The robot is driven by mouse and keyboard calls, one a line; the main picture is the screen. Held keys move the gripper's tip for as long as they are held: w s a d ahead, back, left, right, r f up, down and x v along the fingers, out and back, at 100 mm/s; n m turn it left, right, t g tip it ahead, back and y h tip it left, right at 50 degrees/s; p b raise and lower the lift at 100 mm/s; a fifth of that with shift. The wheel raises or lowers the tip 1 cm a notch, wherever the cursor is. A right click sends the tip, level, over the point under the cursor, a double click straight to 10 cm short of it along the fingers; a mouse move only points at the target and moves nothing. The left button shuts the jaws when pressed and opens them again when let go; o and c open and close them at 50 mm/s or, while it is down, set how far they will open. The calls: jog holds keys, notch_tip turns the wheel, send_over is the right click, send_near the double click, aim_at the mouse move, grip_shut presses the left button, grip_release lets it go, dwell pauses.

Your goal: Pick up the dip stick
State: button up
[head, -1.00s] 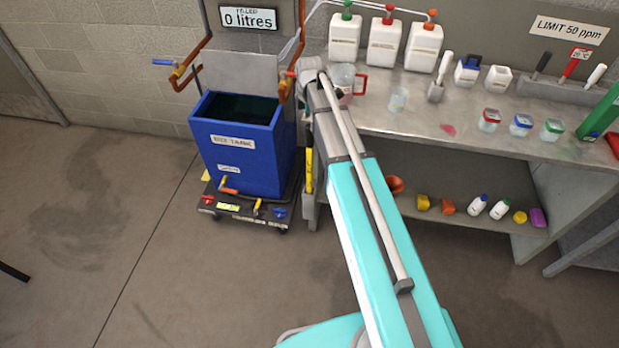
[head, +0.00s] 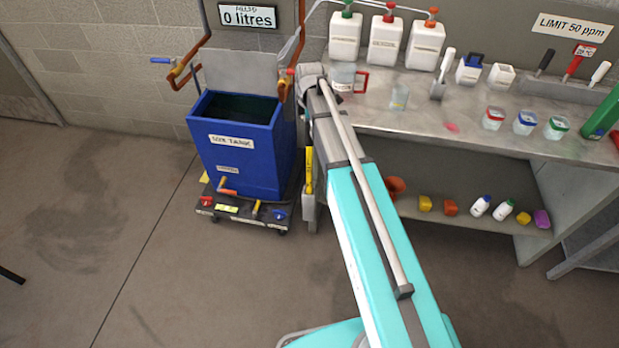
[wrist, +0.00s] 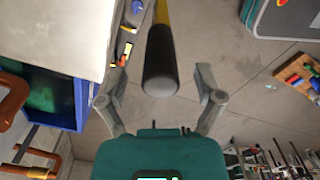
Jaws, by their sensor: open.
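The dip stick, a yellow rod with a black grip (wrist: 162,60) and a pale rounded end, points toward my gripper in the wrist view. My gripper (wrist: 160,88) is open, with one finger on each side of the grip end. I see no finger touching it. In the head view a yellow strip (head: 309,170), which looks like the dip stick, stands upright between the blue tank (head: 235,165) and the bench. My gripper cannot be made out in the head view, where my arm covers part of that area.
The blue tank stands on a low wheeled trolley (head: 240,208) left of my arm. The metal bench (head: 460,105) at right carries bottles, jars and tools. Its lower shelf (head: 470,227) holds several small items.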

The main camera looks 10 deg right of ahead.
jog(key=shift+f+b, duration=0.95)
jog(key=shift+f, duration=0.25)
grip_shut()
jog(key=shift+r, duration=0.2)
notch_tip(320, 180, up, 28)
jog(key=p, duration=2.8)
jog(key=shift+f, duration=0.2)
